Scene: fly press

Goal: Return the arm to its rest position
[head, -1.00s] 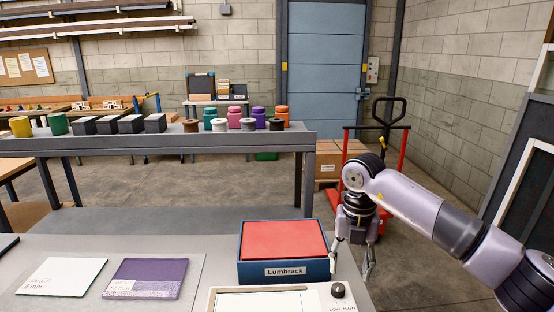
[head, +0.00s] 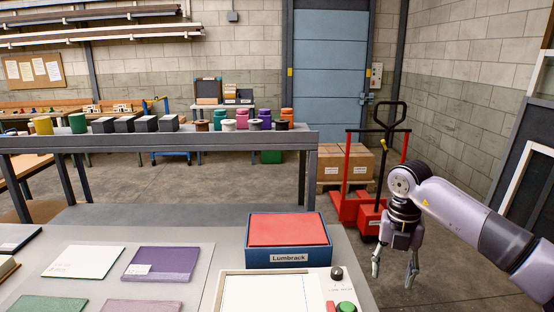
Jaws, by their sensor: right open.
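My right arm comes in from the right edge of the head view. Its gripper (head: 395,268) points down past the right edge of the near table, over open floor. Its two fingers are apart and nothing is between them. It is to the right of the blue box (head: 289,257) labelled Lumbrack, which has a red top, and clear of it. My left gripper is not in view.
The near table (head: 215,235) holds a white panel with a green knob (head: 345,308) and several flat coloured plates, such as a purple one (head: 161,264). A shelf (head: 200,140) with spools stands behind. A red pallet truck (head: 362,208) carries cartons.

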